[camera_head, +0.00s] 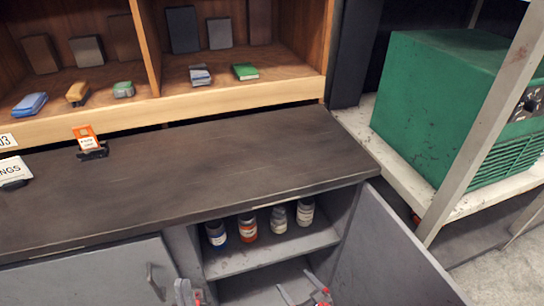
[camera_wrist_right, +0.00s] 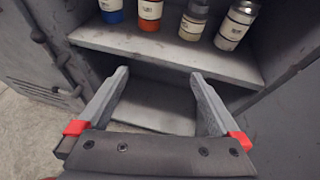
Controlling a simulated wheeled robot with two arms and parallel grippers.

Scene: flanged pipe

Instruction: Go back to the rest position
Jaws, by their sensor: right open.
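My right gripper (camera_head: 296,283) is at the bottom edge of the head view, in front of the open cabinet. In the right wrist view (camera_wrist_right: 160,76) its two fingers stand wide apart with nothing between them, below the front edge of the bottle shelf (camera_wrist_right: 165,55).
Several bottles (camera_head: 248,228) stand in a row on the cabinet shelf. The cabinet door (camera_head: 385,255) hangs open on the right. The dark countertop (camera_head: 220,165) is mostly clear. A green machine (camera_head: 430,100) stands at right, behind a metal post (camera_head: 480,130).

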